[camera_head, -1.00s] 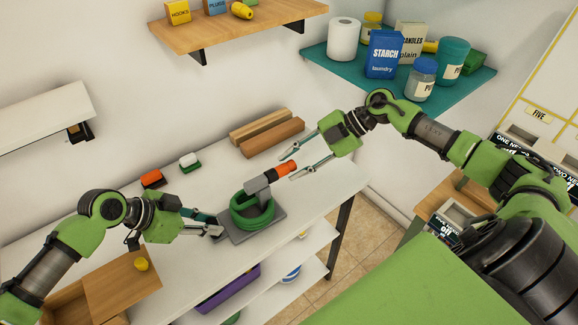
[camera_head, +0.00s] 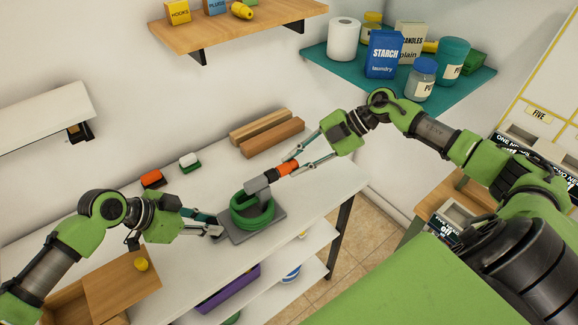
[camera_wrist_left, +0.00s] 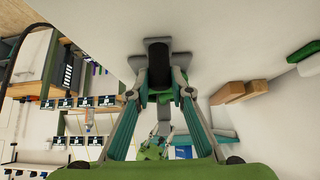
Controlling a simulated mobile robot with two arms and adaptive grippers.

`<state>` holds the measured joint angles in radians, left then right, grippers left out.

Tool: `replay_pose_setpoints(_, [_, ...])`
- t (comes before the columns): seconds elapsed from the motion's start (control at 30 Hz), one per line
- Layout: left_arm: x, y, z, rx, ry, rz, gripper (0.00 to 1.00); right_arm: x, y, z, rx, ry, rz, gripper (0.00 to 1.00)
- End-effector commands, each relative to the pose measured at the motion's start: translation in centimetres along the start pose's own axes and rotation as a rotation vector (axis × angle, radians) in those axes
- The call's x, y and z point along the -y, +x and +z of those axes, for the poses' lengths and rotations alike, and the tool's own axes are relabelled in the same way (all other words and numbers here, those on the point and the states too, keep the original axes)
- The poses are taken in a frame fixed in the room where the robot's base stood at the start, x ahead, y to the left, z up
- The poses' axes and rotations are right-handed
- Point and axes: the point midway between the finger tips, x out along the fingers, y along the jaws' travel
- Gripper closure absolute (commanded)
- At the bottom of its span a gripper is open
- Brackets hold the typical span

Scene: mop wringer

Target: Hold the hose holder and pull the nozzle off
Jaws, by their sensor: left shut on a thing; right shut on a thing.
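The grey hose holder (camera_head: 270,224) stands on the white table, with a green hose (camera_head: 252,214) coiled around it. The orange nozzle (camera_head: 287,169) sticks out from the dark grey upper part (camera_head: 257,185) of the holder, toward the upper right. My left gripper (camera_head: 216,229) is shut on the left edge of the holder's base; its fingers (camera_wrist_left: 160,85) also show in the left wrist view. My right gripper (camera_head: 292,166) is shut on the nozzle, its fingers on either side. The nozzle still appears to meet the holder's upper part.
Two wooden blocks (camera_head: 270,137) lie behind the holder. An orange block (camera_head: 152,179) and a white-and-green block (camera_head: 190,161) lie at the back left. An open wooden box (camera_head: 122,284) is at the front left. A teal shelf (camera_head: 318,55) with jars and boxes is above right.

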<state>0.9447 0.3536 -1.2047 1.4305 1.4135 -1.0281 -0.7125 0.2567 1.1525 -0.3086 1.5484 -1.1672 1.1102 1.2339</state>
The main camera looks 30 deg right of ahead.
Motion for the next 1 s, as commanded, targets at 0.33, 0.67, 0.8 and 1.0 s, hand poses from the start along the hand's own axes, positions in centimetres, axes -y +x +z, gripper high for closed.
replay_pose_setpoints(0.33, [0.0,0.0,0.1,0.002,0.0,-0.001,1.0,0.0,-1.2,1.3,0.0,0.0,0.001,1.0])
replay_pose_setpoints(0.67, [0.1,0.0,0.1,0.002,0.0,-0.001,1.0,-0.1,-2.4,2.5,0.0,0.001,0.001,1.0])
replay_pose_setpoints(0.8, [0.0,0.0,0.1,0.002,0.0,-0.001,1.0,-0.1,-2.9,3.0,0.001,0.0,0.002,1.0])
replay_pose_setpoints(1.0, [0.1,0.0,0.1,0.002,0.0,-0.001,1.0,-0.1,-3.4,3.6,-0.001,0.0,0.001,1.0])
